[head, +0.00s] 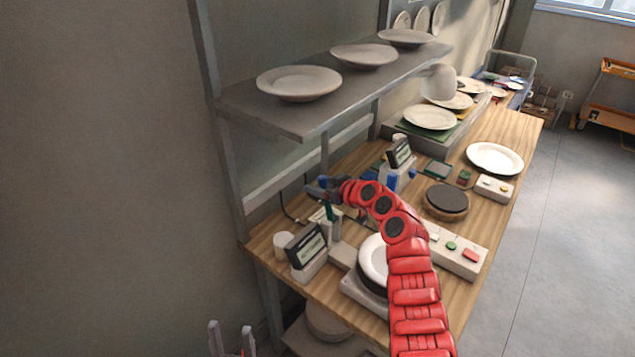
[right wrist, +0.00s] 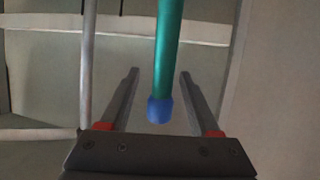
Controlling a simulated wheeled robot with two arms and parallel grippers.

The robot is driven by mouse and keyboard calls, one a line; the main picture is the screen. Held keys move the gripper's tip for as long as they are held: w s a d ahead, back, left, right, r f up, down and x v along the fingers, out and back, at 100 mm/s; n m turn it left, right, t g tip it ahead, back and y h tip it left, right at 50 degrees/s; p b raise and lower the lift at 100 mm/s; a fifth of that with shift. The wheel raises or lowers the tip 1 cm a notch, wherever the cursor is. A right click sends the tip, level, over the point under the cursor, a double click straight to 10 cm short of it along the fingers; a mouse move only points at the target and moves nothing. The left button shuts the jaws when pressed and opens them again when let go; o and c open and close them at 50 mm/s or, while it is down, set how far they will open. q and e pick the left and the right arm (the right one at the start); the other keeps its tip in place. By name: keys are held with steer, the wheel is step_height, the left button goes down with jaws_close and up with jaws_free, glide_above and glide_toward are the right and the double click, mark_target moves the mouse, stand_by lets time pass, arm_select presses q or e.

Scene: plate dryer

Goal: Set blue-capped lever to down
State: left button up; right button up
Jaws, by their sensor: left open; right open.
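The lever is a green rod (right wrist: 168,45) with a blue cap (right wrist: 159,109) on its end. In the right wrist view the cap is between the two fingers of my right gripper (right wrist: 158,85), with a gap on both sides. In the head view the green rod (head: 332,212) stands by the small base on the bench, just below my right gripper (head: 320,188), which partly hides its top. My right gripper is open. My left gripper (head: 231,340) is open and empty at the bottom edge of the head view, away from the lever.
The wooden bench (head: 478,150) carries a display box (head: 306,248), a white plate (head: 374,262), a button panel (head: 458,250) and a dark round disc (head: 446,198). A grey shelf (head: 290,118) with several plates overhangs the back of the bench.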

steer(key=shift+w+a+f, duration=0.3)
steer(key=shift+a, duration=0.1)
jaws_close()
stand_by(1.4)
